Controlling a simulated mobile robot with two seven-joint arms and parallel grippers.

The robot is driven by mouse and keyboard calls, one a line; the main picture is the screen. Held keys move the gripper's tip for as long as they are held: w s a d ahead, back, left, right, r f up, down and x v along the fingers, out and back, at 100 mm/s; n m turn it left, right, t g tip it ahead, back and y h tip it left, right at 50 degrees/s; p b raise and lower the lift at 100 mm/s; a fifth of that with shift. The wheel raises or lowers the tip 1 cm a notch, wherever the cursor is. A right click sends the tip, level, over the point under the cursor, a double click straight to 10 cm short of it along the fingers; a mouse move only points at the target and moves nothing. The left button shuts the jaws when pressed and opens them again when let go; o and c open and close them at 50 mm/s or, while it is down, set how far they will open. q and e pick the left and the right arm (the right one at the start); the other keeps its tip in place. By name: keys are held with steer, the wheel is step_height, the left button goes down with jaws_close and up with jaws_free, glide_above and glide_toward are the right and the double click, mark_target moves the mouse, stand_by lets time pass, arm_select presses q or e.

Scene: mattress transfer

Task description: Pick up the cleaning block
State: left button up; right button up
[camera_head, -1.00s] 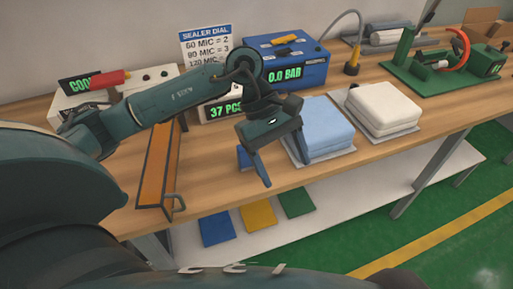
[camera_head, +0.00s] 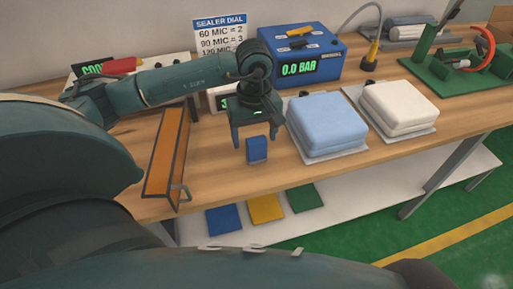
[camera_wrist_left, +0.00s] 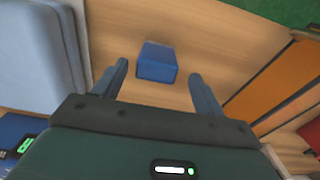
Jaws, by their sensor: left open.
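The cleaning block is most likely the small blue block (camera_head: 257,149) standing on the wooden table near its front edge. It also shows in the left wrist view (camera_wrist_left: 157,62), ahead of the fingertips and roughly midway between them. My left gripper (camera_head: 257,142) is open and empty, its fingers pointing down behind and to either side of the block. In the left wrist view the two fingers (camera_wrist_left: 159,72) are spread apart, with bare wood between them and the block. I cannot tell whether the fingertips touch the table. My right gripper is not in view.
A light blue mattress block (camera_head: 327,124) lies on a pad right of the gripper, with a white one (camera_head: 398,107) beyond. An orange framed sealer bar (camera_head: 166,152) lies to the left. The blue 0.0 BAR box (camera_head: 297,58) stands behind. Bare wood (camera_head: 212,170) surrounds the small block.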

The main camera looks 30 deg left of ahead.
mark_target(257, 140)
arm_select(q)
step_height(257, 140, down, 4)
steer(key=shift+w+d+f+p, duration=0.1)
steer(key=shift+d+p, duration=0.05)
steer(key=shift+p, duration=0.15)
steer(key=shift+c, duration=0.3)
